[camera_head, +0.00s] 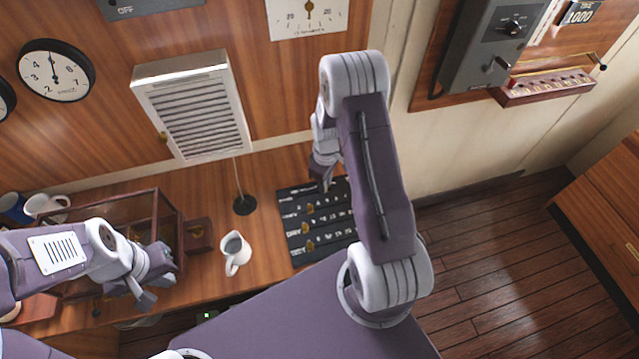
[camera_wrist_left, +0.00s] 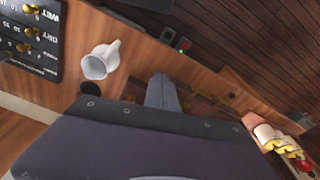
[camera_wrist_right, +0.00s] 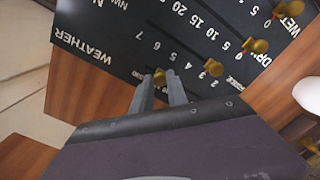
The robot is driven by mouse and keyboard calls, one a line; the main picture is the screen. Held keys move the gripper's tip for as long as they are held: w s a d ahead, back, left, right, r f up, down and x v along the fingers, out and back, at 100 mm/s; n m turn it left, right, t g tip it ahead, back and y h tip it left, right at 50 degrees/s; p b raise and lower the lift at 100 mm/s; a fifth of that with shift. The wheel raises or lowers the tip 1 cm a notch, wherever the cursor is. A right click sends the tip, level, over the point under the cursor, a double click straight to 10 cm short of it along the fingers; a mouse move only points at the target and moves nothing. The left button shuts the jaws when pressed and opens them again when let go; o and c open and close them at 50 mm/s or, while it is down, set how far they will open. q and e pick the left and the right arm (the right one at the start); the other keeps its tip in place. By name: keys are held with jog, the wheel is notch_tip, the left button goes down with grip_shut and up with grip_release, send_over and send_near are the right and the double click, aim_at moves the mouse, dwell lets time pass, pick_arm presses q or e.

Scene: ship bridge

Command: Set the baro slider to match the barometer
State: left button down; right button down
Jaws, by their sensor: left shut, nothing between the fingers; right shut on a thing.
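A black slider board (camera_head: 316,237) with white lettering and brass knobs lies on the wooden desk. It also shows in the left wrist view (camera_wrist_left: 30,55) and fills much of the right wrist view (camera_wrist_right: 130,35), where WEATHER, WET and DRY are legible. My right gripper (camera_head: 326,182) is at its far right part, shut on a brass knob (camera_wrist_right: 160,77) near the board's edge. No BARO label is legible. My left gripper (camera_head: 150,295) is shut and empty, left of the board; its fingers show in its wrist view (camera_wrist_left: 163,90). I cannot identify the barometer.
A white jug (camera_head: 235,252) stands left of the board. A wooden-framed case (camera_head: 135,215) and mugs (camera_head: 45,205) are at the left. A white louvred box (camera_head: 195,105), a round dial (camera_head: 56,72) and a square gauge (camera_head: 306,17) hang on the wall.

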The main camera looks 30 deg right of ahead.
jog(key=c, duration=1.5)
grip_release()
jog(key=shift+w+r, duration=0.1)
jog(key=shift+w, duration=0.1)
jog(key=shift+o, duration=0.9)
jog(key=shift+s+a, duration=0.1)
jog(key=shift+r, duration=0.35)
notch_tip(320, 180, up, 8)
jog(key=b, duration=0.1)
jog(key=shift+r, duration=0.15)
jog(key=shift+a, duration=0.15)
